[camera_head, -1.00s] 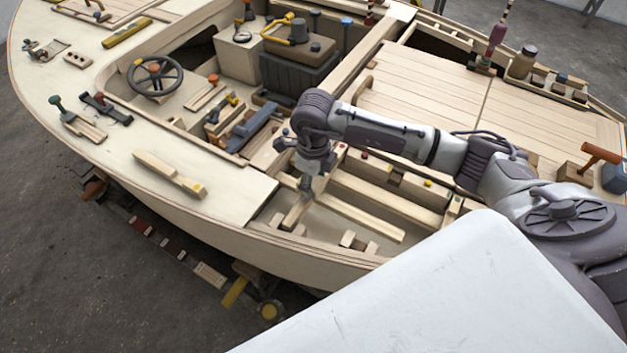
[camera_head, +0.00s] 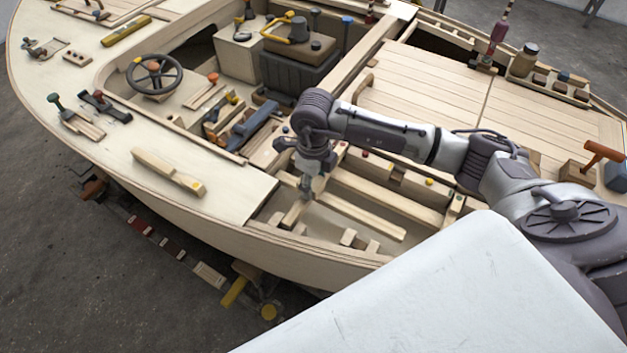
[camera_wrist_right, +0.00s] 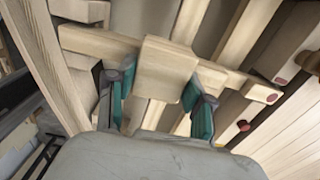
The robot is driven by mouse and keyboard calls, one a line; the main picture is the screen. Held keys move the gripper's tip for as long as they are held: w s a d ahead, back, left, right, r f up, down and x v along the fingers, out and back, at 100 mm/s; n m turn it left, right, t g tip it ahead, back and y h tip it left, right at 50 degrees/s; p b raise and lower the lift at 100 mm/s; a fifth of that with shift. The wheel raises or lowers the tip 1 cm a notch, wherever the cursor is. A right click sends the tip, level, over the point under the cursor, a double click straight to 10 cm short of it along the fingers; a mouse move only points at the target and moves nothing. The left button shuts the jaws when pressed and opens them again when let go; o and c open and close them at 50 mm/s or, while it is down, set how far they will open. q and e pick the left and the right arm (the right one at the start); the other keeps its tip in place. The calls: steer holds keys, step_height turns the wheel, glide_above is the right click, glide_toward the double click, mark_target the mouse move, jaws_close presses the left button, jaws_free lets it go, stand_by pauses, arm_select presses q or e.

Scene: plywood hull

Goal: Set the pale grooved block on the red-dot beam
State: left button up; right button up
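The pale block (camera_wrist_right: 163,68) sits across the long pale beam (camera_wrist_right: 225,76) in the right wrist view, covering part of it. A red dot (camera_wrist_right: 272,98) marks the beam's right end. The block's grooved side is hidden from me. My right gripper (camera_wrist_right: 160,85) points down with one teal-lined finger on either side of the block; a narrow gap shows at the left finger, while contact at the right finger is unclear. In the head view my right gripper (camera_head: 306,188) is low inside the hull, and the block is too small to make out. My left gripper is not in view.
Several wooden ribs and beams (camera_head: 365,215) run close around the gripper inside the hull. The hull's side edge (camera_head: 262,205) is to the left. A steering wheel (camera_head: 154,75) and a blue lever part (camera_head: 250,125) stand farther back. Deck planks (camera_head: 430,95) lie behind my arm.

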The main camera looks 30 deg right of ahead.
steer(key=o, duration=0.4)
step_height(320, 180, up, 12)
steer(key=shift+r, duration=0.1)
stand_by(0.4)
steer(key=shift+s, duration=0.1)
stand_by(0.4)
